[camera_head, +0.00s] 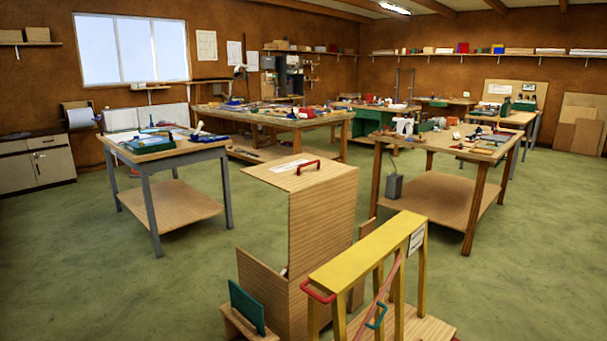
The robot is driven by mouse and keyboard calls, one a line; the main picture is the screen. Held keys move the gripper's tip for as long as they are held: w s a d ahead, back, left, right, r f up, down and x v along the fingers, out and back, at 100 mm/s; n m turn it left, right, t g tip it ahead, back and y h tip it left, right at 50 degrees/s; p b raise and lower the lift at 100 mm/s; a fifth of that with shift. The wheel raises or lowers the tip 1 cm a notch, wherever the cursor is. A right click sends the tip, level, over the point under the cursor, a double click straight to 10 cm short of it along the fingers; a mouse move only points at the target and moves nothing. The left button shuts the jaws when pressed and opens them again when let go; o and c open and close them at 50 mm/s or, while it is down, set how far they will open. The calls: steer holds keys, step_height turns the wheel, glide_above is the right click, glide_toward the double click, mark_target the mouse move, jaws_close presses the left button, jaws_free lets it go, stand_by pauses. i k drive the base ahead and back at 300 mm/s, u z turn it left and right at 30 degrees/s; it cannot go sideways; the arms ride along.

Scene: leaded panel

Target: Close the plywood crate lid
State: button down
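The plywood crate (262,292) stands on the green floor in the lower middle of the head view. A tall pale plywood panel (325,222) rises upright at its right side. A flat plywood piece (270,173) with a red handle (308,166) and a white label joins the top of that panel and juts to the left. This looks like the crate's lid, raised well above the low left wall, with the floor showing through the gap. The crate's inside is mostly hidden. My gripper is not in view.
A yellow-topped wooden frame (372,250) with red and blue handles stands close to the crate's right. A teal board (247,308) in a wooden stand is at its front left. Workbenches (148,190) (440,190) stand behind on both sides. Green floor at left is clear.

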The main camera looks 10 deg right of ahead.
mark_target(321, 192)
steer(key=k, duration=0.85)
steer(key=u, duration=0.55)
steer(key=i, duration=0.5)
steer(key=u, duration=0.6)
steer(key=i, duration=1.5)
steer(key=z, duration=0.5)
steer(key=i, duration=0.8)
steer(key=z, duration=0.5)
